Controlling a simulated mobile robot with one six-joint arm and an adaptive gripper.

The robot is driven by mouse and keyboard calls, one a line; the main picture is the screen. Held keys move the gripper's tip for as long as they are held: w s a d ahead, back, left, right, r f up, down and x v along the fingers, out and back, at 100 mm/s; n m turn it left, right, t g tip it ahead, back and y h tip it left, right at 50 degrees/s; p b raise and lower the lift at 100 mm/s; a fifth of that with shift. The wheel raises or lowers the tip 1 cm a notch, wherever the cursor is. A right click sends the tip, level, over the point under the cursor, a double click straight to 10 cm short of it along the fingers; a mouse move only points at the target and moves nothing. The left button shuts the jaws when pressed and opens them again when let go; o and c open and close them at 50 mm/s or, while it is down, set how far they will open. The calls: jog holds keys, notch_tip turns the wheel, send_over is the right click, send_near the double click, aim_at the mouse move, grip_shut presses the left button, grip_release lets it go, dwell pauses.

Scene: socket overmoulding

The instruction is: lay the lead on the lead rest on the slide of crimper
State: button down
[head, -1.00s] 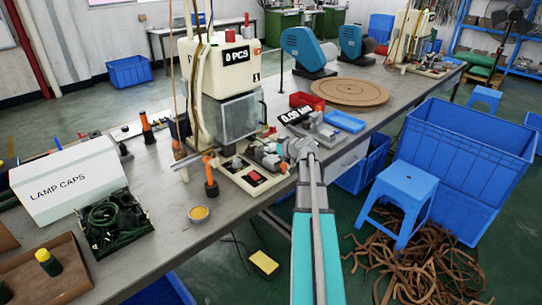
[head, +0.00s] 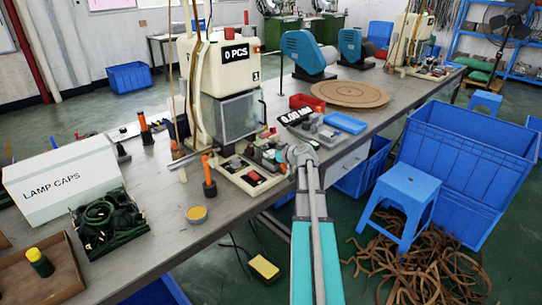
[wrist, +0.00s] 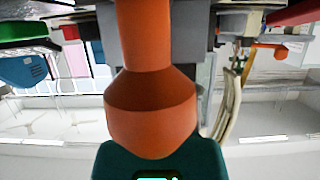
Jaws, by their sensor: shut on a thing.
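The crimper (head: 223,75) is a cream machine with a "0 PCS" counter and a clear guard, standing on the bench. Its low base with small fixtures (head: 250,176) lies in front of the guard. I cannot single out the lead rest on the slide. My gripper is at the right end of this base, mostly hidden behind my own wrist in the head view. In the wrist view my gripper (wrist: 160,158) is close up and shut; a large orange flared piece fills the middle. The held lead cannot be clearly made out.
A blue tray (head: 345,122) and a red bin (head: 306,101) lie behind my wrist. A blue stool (head: 405,190) stands right.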

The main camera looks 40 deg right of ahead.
jog(key=shift+f, duration=0.15)
jog(key=shift+c, duration=1.7)
grip_release()
jog(key=shift+s+r, duration=0.1)
jog(key=shift+r, duration=0.15)
jog(key=p+v, duration=0.4)
jog(key=v, duration=0.7)
jog(key=shift+s+p, duration=0.3)
jog(key=shift+s, duration=0.1)
